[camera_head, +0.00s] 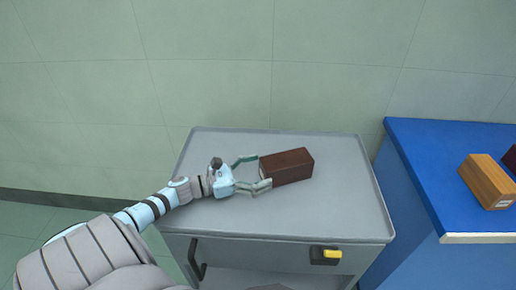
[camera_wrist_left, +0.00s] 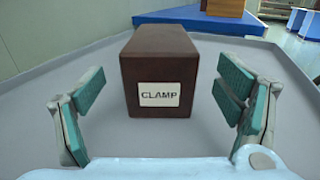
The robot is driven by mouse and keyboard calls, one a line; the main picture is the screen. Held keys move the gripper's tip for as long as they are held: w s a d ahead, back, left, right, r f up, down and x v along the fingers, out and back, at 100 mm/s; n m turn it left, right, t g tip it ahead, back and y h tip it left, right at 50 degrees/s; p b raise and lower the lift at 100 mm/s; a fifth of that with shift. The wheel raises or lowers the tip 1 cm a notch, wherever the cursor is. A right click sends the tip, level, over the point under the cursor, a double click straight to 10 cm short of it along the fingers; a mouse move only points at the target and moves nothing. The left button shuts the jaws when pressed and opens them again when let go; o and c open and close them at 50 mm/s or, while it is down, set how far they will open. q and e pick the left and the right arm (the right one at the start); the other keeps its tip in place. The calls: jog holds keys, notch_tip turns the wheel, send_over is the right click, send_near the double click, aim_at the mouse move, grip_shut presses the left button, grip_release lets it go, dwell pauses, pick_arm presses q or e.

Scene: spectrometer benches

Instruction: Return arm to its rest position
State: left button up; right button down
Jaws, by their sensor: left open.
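My left arm reaches in from the left over a grey cart. The left gripper (camera_head: 262,173) is open, low over the cart top, at the left end of a dark brown block (camera_head: 290,166). In the left wrist view the block (camera_wrist_left: 158,62) stands straight ahead, with a white label reading "CLAMP". The left gripper's fingers (camera_wrist_left: 160,118) are spread wide on both sides, apart from the block in that view. The block rests on the cart top. My right gripper does not show.
The grey cart top (camera_head: 345,200) has a raised rim and free room around the block. A yellow-and-black fitting (camera_head: 326,255) is on its front. A blue bench (camera_head: 420,160) at right holds an orange-brown block (camera_head: 487,182) and part of a dark one. A tiled wall stands behind.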

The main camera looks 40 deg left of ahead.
pick_arm(q)
jog(key=shift+s+a, duration=0.35)
jog(key=shift+s, duration=0.3)
jog(key=shift+w, duration=0.1)
jog(key=shift+r, duration=0.1)
